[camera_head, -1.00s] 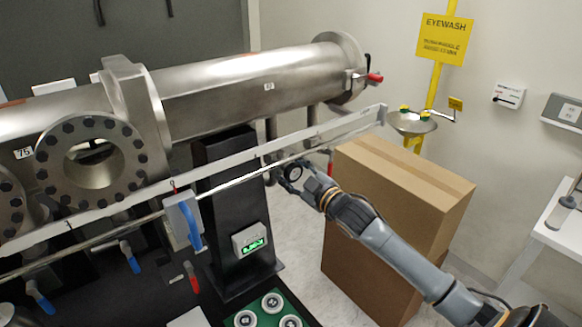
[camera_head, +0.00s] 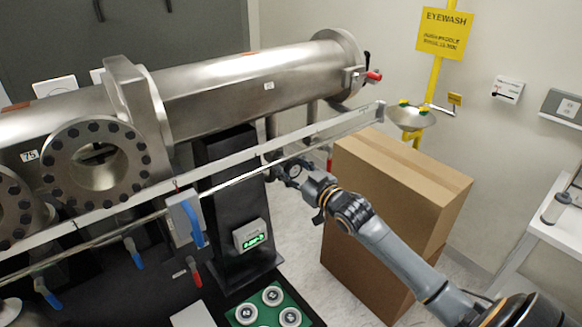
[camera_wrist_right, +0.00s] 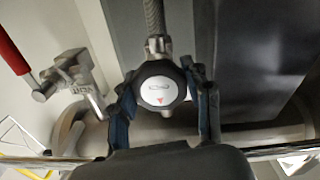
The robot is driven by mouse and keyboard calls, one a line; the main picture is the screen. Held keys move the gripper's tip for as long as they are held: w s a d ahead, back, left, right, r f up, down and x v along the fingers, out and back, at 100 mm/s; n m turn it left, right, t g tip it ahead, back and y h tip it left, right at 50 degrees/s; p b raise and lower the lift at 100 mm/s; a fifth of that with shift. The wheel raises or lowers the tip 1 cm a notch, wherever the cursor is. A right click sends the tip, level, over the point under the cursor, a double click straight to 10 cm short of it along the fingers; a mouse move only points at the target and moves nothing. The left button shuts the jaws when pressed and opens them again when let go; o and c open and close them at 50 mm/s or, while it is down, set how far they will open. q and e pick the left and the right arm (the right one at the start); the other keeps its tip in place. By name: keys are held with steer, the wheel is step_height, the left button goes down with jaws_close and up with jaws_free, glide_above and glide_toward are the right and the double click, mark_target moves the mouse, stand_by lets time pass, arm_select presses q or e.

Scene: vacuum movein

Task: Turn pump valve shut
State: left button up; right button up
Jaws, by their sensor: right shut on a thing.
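A round black knob (camera_wrist_right: 158,92) with a white face and a small red triangle sits at the end of a ribbed metal hose in the right wrist view. My right gripper (camera_wrist_right: 160,104) has its two fingers on either side of the knob and is shut on it. In the head view my right gripper (camera_head: 276,168) is behind the long pale rail, beside the black column. The rail and wrist hide the knob there. My left gripper is not in view.
A steel chamber (camera_head: 250,82) runs above the rail (camera_head: 330,129). A red-handled valve (camera_wrist_right: 14,52) is left of the knob in the wrist view. A cardboard box (camera_head: 400,190) stands close to my right forearm. Blue and red levers hang below the rail.

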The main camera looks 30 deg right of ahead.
steer(key=o, duration=1.2)
steer(key=s, duration=0.8)
steer(key=s+d, duration=0.1)
steer(key=s, duration=0.3)
steer(key=shift+f, duration=0.1)
